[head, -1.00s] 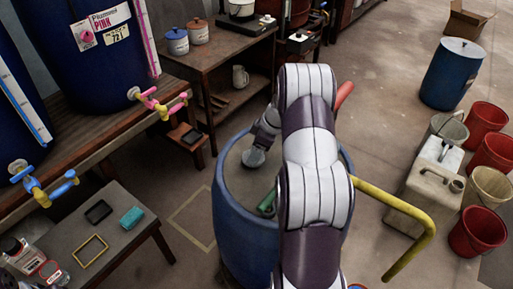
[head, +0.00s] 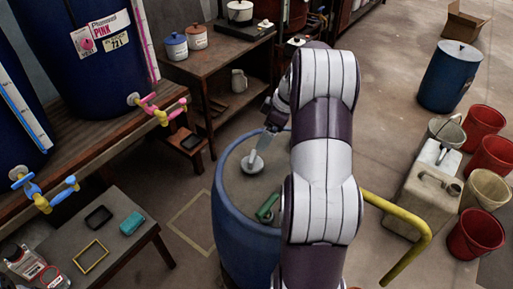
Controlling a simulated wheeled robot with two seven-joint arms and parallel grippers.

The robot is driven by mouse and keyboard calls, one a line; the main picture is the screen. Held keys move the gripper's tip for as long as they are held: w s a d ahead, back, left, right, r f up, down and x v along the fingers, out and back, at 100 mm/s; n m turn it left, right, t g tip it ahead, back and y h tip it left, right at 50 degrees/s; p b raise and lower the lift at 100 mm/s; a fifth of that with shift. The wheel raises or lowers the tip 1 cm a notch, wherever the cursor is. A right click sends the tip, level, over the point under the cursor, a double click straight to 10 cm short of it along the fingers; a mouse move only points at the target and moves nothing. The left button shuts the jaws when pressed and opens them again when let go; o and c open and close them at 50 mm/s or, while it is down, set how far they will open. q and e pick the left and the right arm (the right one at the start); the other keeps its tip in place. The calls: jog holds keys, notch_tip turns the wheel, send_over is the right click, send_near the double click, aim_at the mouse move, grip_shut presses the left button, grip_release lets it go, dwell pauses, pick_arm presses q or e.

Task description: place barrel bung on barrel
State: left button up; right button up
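The blue barrel (head: 238,226) stands upright in the middle with a grey top. A small pale grey disc, which looks like the barrel bung (head: 252,164), is at the left part of that top. I cannot tell whether it is seated in a hole or held just above. My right arm comes up from the bottom and covers much of the barrel's right side. My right gripper (head: 265,138) points down at the disc, its fingertips at or very near it. Whether the fingers are closed on it is too small to tell. My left gripper is not in view.
A green object (head: 267,207) lies on the barrel top beside my arm. A yellow bent pipe (head: 412,222) sticks out at the right. A low table (head: 140,254) stands at lower left, a jerrycan (head: 425,195) and several buckets at right. Floor is open at the upper right.

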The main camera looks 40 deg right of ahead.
jog(key=s+a+f+m+h, duration=0.1)
jog(key=s+a+m, duration=0.1)
jog(key=s+a, duration=0.3)
jog(key=s+a+m+g, duration=0.1)
jog(key=s+a, duration=0.3)
jog(key=a, duration=0.7)
jog(key=s+a+f+m+h, duration=0.1)
jog(key=s+a+m, duration=0.3)
jog(key=a, duration=0.4)
jog(key=shift+s+a+f+g+h, duration=0.3)
jog(key=shift+s+a+g, duration=0.1)
jog(key=shift+s, duration=0.45)
